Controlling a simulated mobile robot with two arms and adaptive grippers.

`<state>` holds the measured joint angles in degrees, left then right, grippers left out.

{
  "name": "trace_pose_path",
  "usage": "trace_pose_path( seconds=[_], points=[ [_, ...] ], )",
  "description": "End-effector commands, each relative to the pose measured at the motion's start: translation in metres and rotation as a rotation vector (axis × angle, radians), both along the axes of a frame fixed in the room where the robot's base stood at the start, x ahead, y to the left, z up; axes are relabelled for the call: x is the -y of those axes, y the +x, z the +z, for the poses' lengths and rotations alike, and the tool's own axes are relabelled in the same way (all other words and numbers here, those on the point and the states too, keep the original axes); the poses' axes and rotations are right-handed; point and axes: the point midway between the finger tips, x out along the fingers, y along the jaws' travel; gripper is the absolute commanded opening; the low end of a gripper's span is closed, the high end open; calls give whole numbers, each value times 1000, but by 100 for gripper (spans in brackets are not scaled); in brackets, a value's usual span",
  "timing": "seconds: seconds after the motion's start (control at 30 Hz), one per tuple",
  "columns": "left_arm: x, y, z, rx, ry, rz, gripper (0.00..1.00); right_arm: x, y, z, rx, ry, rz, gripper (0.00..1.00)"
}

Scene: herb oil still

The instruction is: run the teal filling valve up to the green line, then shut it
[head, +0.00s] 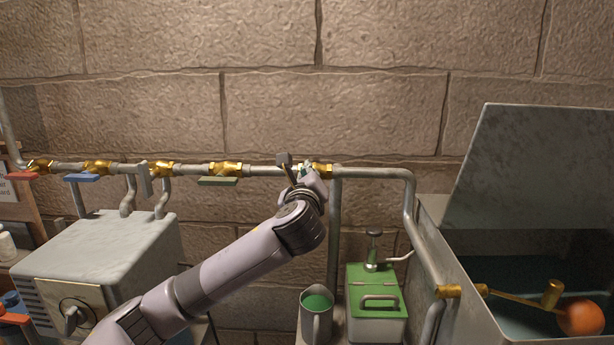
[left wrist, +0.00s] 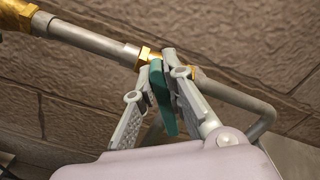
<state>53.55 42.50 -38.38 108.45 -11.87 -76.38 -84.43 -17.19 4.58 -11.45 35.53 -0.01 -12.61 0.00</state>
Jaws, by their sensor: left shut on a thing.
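The teal valve handle (left wrist: 162,98) sits on a brass valve body (left wrist: 149,58) in the wall pipe. In the left wrist view it points away from the pipe, across its line. My left gripper (left wrist: 160,92) is shut on it, a finger on either side. In the head view my left gripper (head: 303,170) covers most of the handle, and part of the brass body (head: 322,170) shows beside it. The open tank (head: 470,300) at the right holds dark water and an orange float ball (head: 580,316) on a brass arm. I cannot make out a green line. My right gripper is not in view.
On the same pipe are valves with a red handle (head: 22,175), a blue handle (head: 82,178) and an olive handle (head: 218,181). A grey metal box (head: 100,245) stands below left. A jug (head: 317,320) of green liquid and a green-topped can (head: 375,290) stand below the pipe.

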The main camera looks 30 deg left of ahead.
Motion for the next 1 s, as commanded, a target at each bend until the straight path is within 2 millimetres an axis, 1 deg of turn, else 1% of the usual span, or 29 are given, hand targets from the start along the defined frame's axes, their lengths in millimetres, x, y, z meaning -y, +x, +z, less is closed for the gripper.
trace_pose_path(
  seconds=[0.1, 0.13, 0.43, 0.77, 0.87, 1.0],
  points=[
    [0, 0, -1, -2, 1, 0, 0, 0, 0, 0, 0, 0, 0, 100],
    [0, 0, -1, -2, 1, 0, 12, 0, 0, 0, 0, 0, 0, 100],
    [0, 0, 0, -1, 2, 1, 31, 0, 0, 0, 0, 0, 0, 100],
    [1, -3, 0, -1, 2, 0, 31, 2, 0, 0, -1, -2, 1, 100],
    [6, -12, 0, 0, 3, -2, 31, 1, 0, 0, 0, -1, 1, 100],
    [18, -36, 0, 0, 3, -4, 31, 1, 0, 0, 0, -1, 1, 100]
  ],
)
